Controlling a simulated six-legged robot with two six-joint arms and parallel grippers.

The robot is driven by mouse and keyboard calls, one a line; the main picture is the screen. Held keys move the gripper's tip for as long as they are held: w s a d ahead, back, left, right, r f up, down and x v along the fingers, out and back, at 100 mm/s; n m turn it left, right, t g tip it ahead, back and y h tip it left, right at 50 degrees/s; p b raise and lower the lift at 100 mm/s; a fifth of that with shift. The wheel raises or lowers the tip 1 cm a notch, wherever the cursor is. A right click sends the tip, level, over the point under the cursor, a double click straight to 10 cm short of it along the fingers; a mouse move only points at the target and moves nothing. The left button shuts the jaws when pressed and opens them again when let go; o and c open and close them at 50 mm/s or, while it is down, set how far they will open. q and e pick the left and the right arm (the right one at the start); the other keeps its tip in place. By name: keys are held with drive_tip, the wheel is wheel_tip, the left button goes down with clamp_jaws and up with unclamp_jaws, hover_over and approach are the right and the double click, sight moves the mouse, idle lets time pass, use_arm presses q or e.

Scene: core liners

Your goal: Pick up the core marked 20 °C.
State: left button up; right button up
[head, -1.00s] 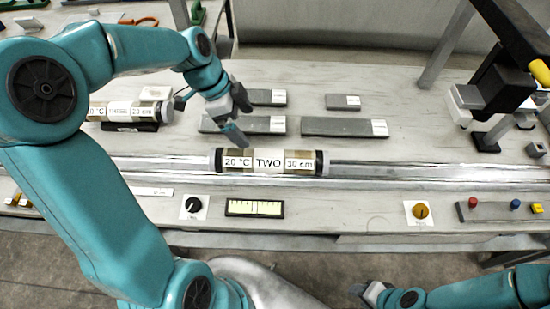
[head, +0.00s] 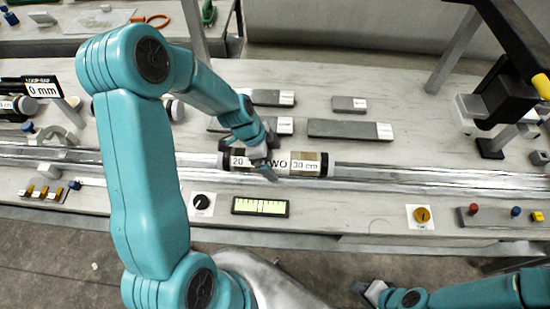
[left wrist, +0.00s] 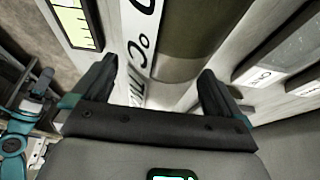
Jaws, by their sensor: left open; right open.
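The core (head: 308,163) labelled "20", "WO" and "30 cm" lies lengthwise on the long metal rail; my left gripper hides part of its label. My left gripper (head: 264,168) is open, over the left half of this core. In the left wrist view, the core (left wrist: 190,40) runs between the two open fingers (left wrist: 150,85), with part of its "°C" label showing. I cannot tell whether the fingers touch it. My right gripper (head: 370,292) is at the bottom of the head view, away from the bench and open.
The metal rail (head: 420,178) runs along the bench. Grey slabs (head: 350,129) lie behind it. A dial (head: 202,203), a yellow gauge (head: 260,206) and an orange knob (head: 422,214) sit in front. A black stand (head: 500,90) rises at right. Another core (head: 174,109) is partly hidden by my arm.

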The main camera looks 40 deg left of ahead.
use_arm(q)
drive_tip(key=shift+w+d+f, duration=0.2)
drive_tip(key=shift+f, duration=0.15)
drive_tip(key=c, duration=1.8)
drive_tip(key=shift+r, duration=0.1)
clamp_jaws()
